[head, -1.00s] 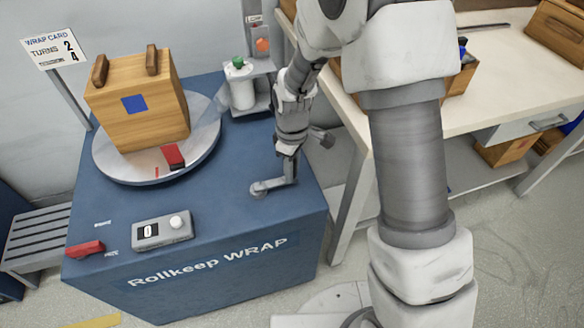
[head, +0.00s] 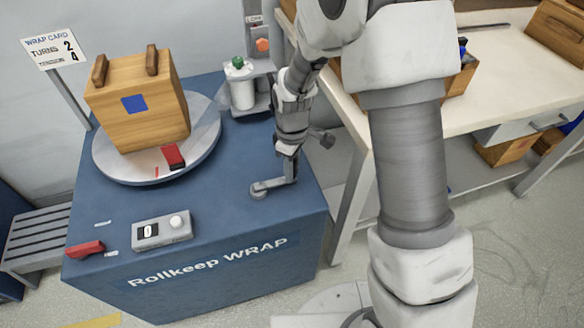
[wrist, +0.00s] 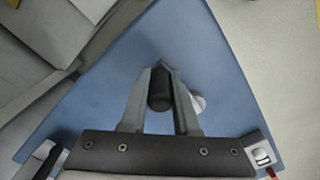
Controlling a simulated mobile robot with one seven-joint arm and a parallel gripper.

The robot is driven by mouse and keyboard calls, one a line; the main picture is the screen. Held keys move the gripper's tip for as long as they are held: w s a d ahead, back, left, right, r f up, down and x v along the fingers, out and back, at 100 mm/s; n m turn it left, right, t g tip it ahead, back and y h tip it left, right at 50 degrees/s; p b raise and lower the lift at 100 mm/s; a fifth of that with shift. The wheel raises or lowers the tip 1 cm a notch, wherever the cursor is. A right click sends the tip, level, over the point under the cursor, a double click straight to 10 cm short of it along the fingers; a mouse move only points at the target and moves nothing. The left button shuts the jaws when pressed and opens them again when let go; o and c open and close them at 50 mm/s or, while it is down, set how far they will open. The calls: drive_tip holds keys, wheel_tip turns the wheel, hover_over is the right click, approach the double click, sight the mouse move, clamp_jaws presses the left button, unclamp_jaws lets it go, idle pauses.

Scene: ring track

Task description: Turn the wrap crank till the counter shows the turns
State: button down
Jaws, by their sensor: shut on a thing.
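The crank (head: 270,188) is a grey arm on a round hub, on the blue top of the wrap machine near its right front. My gripper (head: 289,152) is over the outer end of the crank. In the wrist view, my gripper (wrist: 160,85) is shut on the dark crank handle (wrist: 160,92). The counter (head: 150,230) is in a grey box with a round white knob and seems to read 0. A wooden box (head: 142,100) stands on the round turntable (head: 200,150).
A red clamp (head: 173,156) sits at the turntable's front and a red switch (head: 86,249) at the machine's front left. A film roll holder (head: 243,92) stands behind my gripper. A cream bench (head: 500,75) stands at the right.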

drive_tip(key=shift+s+d+m, duration=0.1)
drive_tip(key=shift+s+m, duration=0.2)
idle(0.4)
